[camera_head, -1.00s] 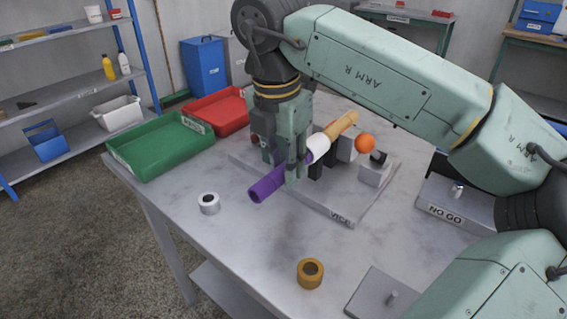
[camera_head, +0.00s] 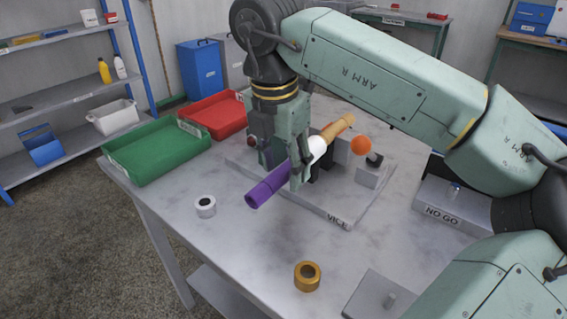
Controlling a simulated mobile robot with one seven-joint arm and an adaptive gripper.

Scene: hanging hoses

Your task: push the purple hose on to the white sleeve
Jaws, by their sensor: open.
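The purple hose (camera_head: 268,187) slants up to the right over the front of the vice. Its lower left end is free. Its upper end meets the white sleeve (camera_head: 318,148), from whose far side a tan hose (camera_head: 339,127) runs on. I cannot tell how far the purple hose sits over the sleeve, as my finger partly hides the joint. My gripper (camera_head: 282,170) points down with its fingers open on either side of the purple hose, just short of the sleeve.
A silver ring (camera_head: 205,207) and a brass ring (camera_head: 307,276) stand in front. Green (camera_head: 155,152) and red (camera_head: 217,117) trays are at the left, a NO GO block (camera_head: 448,205) at right.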

